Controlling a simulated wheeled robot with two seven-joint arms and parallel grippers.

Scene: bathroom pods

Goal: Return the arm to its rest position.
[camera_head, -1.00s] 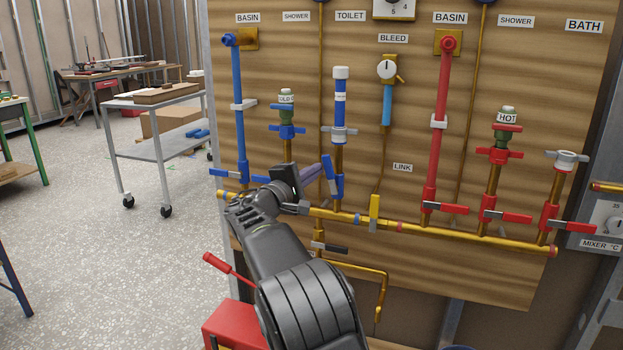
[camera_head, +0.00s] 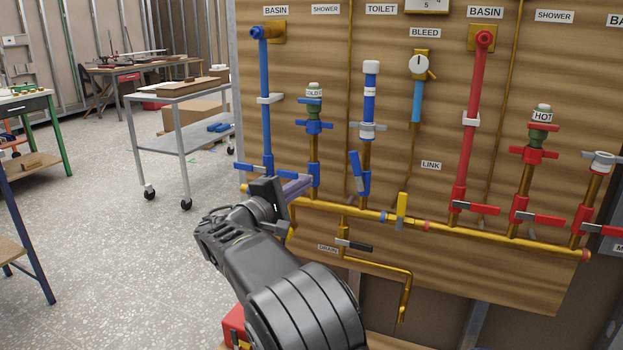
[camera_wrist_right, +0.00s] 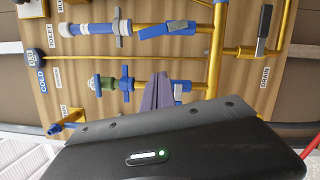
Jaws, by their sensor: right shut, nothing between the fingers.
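My right arm comes up from the bottom of the head view, and its right gripper (camera_head: 296,188) is in front of the lower left of the wooden pipe board (camera_head: 340,30). The purple-grey fingers are shut and empty, and they also show in the right wrist view (camera_wrist_right: 158,92). In the head view the fingers overlap the foot of the cold shower pipe near its blue valve. I cannot tell whether they touch it. My left gripper is not in view.
The brass manifold (camera_head: 480,237) with blue and red lever valves runs across the board. A drain valve (camera_head: 355,245) sits below it. A red box (camera_head: 234,325) is at the bottom, beside my arm. A grey trolley (camera_head: 180,97) stands left, with open floor (camera_head: 110,260) before it.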

